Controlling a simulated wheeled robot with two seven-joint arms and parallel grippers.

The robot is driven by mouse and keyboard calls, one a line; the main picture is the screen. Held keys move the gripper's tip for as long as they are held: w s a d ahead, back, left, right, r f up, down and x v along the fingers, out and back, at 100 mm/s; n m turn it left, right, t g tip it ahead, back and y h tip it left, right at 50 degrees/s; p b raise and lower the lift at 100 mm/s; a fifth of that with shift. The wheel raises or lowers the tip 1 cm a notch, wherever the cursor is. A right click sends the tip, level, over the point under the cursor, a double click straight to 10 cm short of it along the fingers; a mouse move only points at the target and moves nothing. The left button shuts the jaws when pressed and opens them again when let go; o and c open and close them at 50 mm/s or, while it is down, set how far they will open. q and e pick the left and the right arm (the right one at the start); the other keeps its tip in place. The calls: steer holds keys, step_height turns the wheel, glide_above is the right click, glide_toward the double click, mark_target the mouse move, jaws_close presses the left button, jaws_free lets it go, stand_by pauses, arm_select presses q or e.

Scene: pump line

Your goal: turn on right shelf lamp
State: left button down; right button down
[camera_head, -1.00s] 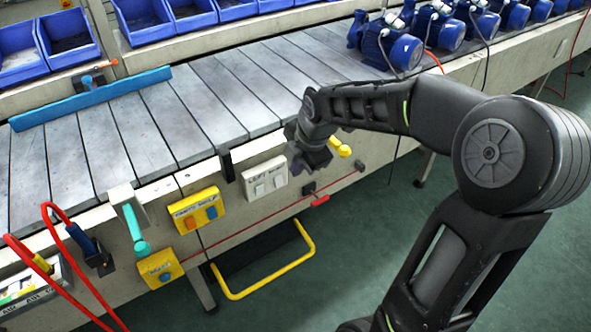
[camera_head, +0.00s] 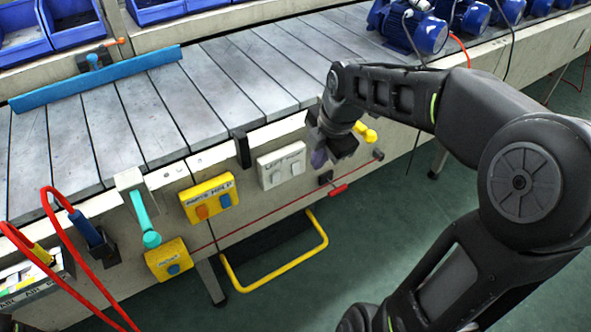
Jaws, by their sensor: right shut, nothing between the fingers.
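A white switch box (camera_head: 282,166) with two rockers and small lettering that I cannot fully read is on the front side of the conveyor. I cannot tell from here which way its rockers are set. My right gripper (camera_head: 326,156) is to the right of this box, close to the conveyor's front side and apart from the box. Its fingers are shut and empty, partly hidden by the wrist. No lit shelf lamp shows. My left gripper is not in view.
A yellow button box (camera_head: 209,199) is left of the white box, with a smaller yellow box (camera_head: 168,260) below. A turquoise handle (camera_head: 145,220) is further left. A yellow knob (camera_head: 366,132) is just right of my gripper. A yellow loop bar (camera_head: 275,285) sticks out low.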

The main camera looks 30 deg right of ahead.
mark_target(300, 170)
steer(key=shift+w+d+f+b, duration=0.1)
steer(key=shift+w+f+b, duration=0.5)
steer(key=shift+w+f, duration=0.8)
steer(key=shift+w+a+f+b, duration=0.1)
steer(key=shift+w+f+b, duration=0.65)
steer(key=shift+f, duration=1.3)
steer(key=shift+w+d+f+b, duration=0.1)
steer(key=shift+w+f+b, duration=0.35)
steer(key=shift+w+f, duration=1)
steer(key=shift+s+f, duration=0.25)
steer(key=shift+w+f+t, duration=0.15)
steer(key=shift+f+t, duration=0.05)
steer(key=shift+t, duration=0.2)
steer(key=shift+r, duration=0.25)
